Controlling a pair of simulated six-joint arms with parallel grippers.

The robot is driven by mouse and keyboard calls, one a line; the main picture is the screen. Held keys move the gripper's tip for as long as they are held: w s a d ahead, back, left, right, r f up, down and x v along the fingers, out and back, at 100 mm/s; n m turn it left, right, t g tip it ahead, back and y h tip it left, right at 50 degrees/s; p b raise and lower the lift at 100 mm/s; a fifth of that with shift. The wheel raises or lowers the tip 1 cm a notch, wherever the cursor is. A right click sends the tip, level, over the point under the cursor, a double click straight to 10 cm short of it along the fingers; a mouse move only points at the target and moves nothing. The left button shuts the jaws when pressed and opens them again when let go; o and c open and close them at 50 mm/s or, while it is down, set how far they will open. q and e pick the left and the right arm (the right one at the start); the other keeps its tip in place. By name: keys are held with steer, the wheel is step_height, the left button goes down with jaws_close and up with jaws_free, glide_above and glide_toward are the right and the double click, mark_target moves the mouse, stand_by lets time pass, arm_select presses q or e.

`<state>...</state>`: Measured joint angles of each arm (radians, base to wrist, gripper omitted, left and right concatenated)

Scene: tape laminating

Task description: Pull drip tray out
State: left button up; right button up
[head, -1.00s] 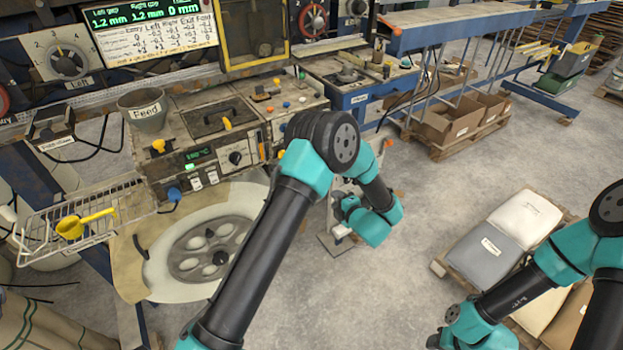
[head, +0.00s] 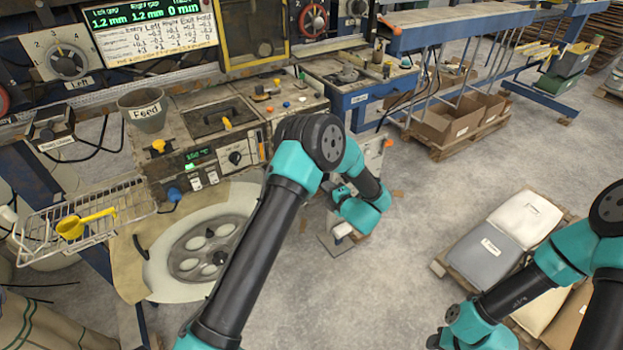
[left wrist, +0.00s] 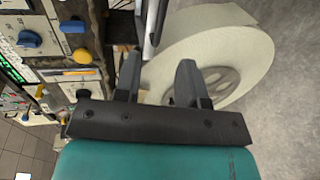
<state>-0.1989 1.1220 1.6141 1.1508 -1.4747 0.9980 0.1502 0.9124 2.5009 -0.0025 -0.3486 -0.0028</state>
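My left gripper (left wrist: 159,65) is open in the left wrist view, with a gap between its two dark fingers and nothing held. A pale metal bar or edge (left wrist: 151,28) lies just beyond the fingertips; I cannot tell whether it belongs to the drip tray. No drip tray can be clearly made out in the head view, where my left arm covers the area below the machine's right end. The left fingers are hard to make out there, beside the machine (head: 225,120). My right gripper is out of view.
A large pale roll (head: 170,265) sits below the machine and also fills the wrist view's upper middle (left wrist: 225,50). A wire rack (head: 38,238) with a yellow scoop (head: 85,223) stands at left. A pallet with sacks (head: 525,220) stands right; grey floor (head: 430,195) lies between.

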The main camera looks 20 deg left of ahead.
arm_select(q)
steer(key=x, duration=1.1)
steer(key=shift+a, duration=0.1)
steer(key=shift+c, duration=0.2)
jaws_close()
